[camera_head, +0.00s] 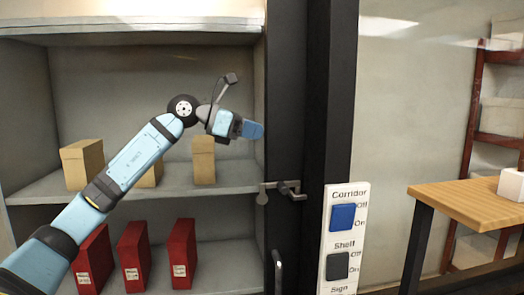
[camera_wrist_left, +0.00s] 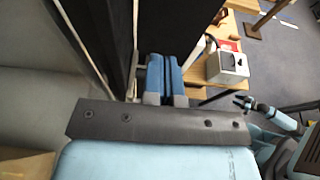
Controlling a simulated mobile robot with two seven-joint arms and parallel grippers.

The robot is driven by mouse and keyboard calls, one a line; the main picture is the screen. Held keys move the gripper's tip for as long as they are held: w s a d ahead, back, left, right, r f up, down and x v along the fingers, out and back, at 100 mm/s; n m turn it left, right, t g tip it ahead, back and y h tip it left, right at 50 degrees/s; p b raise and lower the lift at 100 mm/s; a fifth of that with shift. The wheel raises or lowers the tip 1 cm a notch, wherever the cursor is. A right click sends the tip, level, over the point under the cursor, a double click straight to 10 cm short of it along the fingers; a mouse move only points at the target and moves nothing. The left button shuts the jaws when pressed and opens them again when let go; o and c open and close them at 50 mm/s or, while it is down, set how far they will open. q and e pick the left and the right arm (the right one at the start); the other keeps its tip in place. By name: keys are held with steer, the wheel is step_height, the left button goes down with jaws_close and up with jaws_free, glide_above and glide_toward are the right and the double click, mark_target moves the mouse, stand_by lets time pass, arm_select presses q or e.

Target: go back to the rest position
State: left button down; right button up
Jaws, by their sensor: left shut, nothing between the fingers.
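My left gripper (camera_head: 256,130) is shut and empty. It is held up in front of the open shelf cabinet, close to the black door frame, and points right. Its blue fingers (camera_wrist_left: 165,78) lie together in the left wrist view, with nothing between them. My left arm reaches in from the lower left and covers part of the shelves. My right gripper (camera_wrist_left: 241,102) shows small at the right of the left wrist view; its fingers are too small to read. It is outside the head view.
Tan boxes (camera_head: 203,160) stand on the middle shelf (camera_head: 235,178), one partly behind my arm. Red boxes (camera_head: 183,255) stand below. Right of the black frame (camera_head: 328,100) are a switch panel (camera_head: 341,240) and a wooden table (camera_head: 470,197) with a white box (camera_head: 511,184).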

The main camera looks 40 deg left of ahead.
arm_select(q)
steer(key=shift+s+a+r, duration=0.1)
steer(key=shift+s+r, duration=0.15)
steer(key=shift+r, duration=0.15)
